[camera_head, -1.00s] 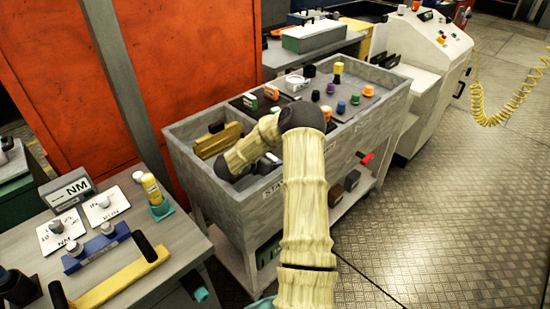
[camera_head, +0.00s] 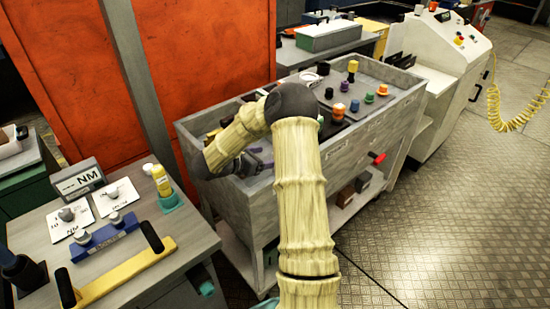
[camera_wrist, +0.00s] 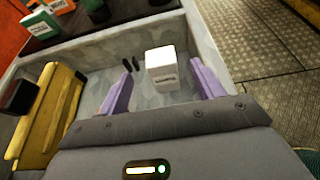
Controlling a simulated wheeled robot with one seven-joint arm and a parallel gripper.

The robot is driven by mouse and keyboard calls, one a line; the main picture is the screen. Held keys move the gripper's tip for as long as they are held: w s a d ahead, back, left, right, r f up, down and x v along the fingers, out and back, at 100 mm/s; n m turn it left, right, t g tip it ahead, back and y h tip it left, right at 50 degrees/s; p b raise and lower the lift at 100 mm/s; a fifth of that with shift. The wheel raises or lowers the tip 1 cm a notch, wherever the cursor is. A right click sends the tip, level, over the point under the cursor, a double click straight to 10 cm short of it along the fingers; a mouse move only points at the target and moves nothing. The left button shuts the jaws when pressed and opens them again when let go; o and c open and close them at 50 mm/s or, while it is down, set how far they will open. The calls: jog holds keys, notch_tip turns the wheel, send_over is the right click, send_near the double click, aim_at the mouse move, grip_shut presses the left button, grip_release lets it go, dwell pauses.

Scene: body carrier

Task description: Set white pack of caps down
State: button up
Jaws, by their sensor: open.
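My gripper (camera_wrist: 163,82) is open, with a gap visible on both sides of the pack. In the head view my gripper (camera_head: 262,160) reaches down into the near end of the grey cart (camera_head: 265,205). The pack is hidden there behind my arm and the cart wall.
A yellow tool with a black end (camera_wrist: 42,110) lies left of the pack. Green and orange packs (camera_wrist: 48,18) stand in the neighbouring section. Coloured knobs (camera_head: 354,105) stand on the cart's far part. A side table (camera_head: 50,235) with gauges and a yellow-handled bar is at left.

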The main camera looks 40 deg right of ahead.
jog(key=shift+v, duration=0.75)
